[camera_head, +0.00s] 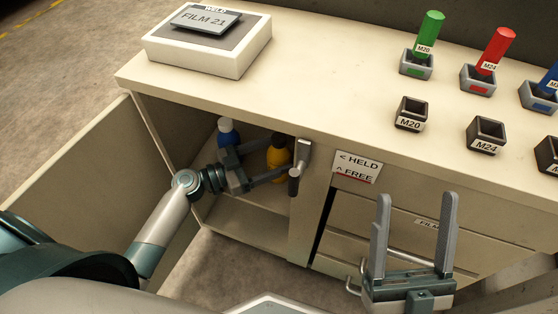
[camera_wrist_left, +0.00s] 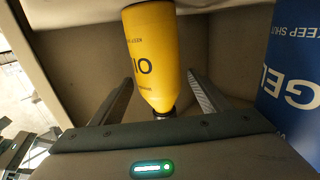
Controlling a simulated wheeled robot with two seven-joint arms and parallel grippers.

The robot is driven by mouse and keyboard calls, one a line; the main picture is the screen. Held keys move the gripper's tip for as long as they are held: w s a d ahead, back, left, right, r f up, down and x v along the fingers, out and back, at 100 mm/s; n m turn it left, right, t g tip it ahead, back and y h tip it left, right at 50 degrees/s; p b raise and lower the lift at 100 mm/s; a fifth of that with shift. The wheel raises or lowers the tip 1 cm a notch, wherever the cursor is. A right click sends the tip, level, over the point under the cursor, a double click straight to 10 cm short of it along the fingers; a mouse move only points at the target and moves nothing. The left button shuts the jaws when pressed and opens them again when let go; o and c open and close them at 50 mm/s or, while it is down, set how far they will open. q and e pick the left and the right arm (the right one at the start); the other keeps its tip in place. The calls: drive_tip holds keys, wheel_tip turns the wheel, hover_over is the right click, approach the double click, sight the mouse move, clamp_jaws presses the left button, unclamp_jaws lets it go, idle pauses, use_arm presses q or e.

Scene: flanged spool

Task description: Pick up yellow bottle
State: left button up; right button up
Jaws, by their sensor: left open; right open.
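A yellow bottle (camera_head: 278,155) stands inside the open cabinet, partly hidden behind my left gripper. In the left wrist view the yellow bottle (camera_wrist_left: 154,55) appears upside down between the two open fingers, with dark lettering and a dark neck toward the palm. My left gripper (camera_head: 262,162) reaches into the cabinet and is open; its fingers (camera_wrist_left: 165,90) lie on either side of the bottle, and I cannot tell whether they touch it. My right gripper (camera_head: 418,215) is open and empty in front of the drawers.
A blue bottle with a white part (camera_head: 228,133) stands left of the yellow one; it also shows in the left wrist view (camera_wrist_left: 292,75). A latch handle (camera_head: 299,165) is on the cabinet frame close to the left gripper. The cabinet door (camera_head: 90,170) stands open at left.

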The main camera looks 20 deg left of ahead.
use_arm(q)
drive_tip(key=shift+w+d, duration=0.3)
use_arm(e)
drive_tip(key=shift+s+a+f, duration=0.1)
drive_tip(key=shift+a+f, duration=0.05)
drive_tip(key=shift+f, duration=0.3)
drive_tip(key=shift+r, duration=0.1)
use_arm(q)
drive_tip(key=c, duration=1.4)
drive_tip(key=shift+o, duration=0.2)
drive_tip(key=shift+r, duration=0.15)
